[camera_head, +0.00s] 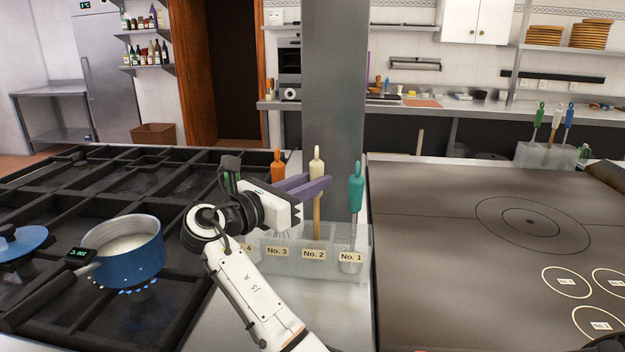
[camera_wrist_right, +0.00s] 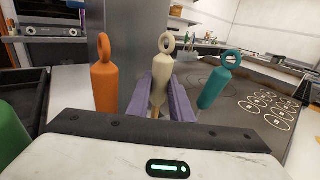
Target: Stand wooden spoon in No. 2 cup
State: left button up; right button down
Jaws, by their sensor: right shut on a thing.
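The wooden spoon (camera_head: 317,212) has a cream handle with a ring on top and a pale wooden shaft. My right gripper (camera_head: 318,187) has its purple fingers shut on that handle, which also shows between the fingers in the right wrist view (camera_wrist_right: 160,85). The spoon is upright. Its shaft runs down to the No. 2 cup (camera_head: 314,264), a section of a translucent rack with a label in front. Its lower end is hard to make out, so I cannot tell how deep it sits. My left gripper is not in view.
An orange-handled utensil (camera_head: 278,165) stands left of the spoon, and a teal-handled one (camera_head: 356,187) stands right, in the No. 1 cup (camera_head: 350,262). A blue pot (camera_head: 128,262) is on the burner at left. A dark griddle (camera_head: 450,270) lies right. A grey pillar (camera_head: 335,100) rises behind.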

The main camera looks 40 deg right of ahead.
jog(key=shift+f, duration=0.4)
jog(key=c, duration=1.5)
grip_release()
jog(key=shift+a, duration=0.1)
jog(key=a, duration=0.6)
jog(key=a+b, duration=0.1)
jog(key=a, duration=0.3)
jog(key=shift+s, duration=0.3)
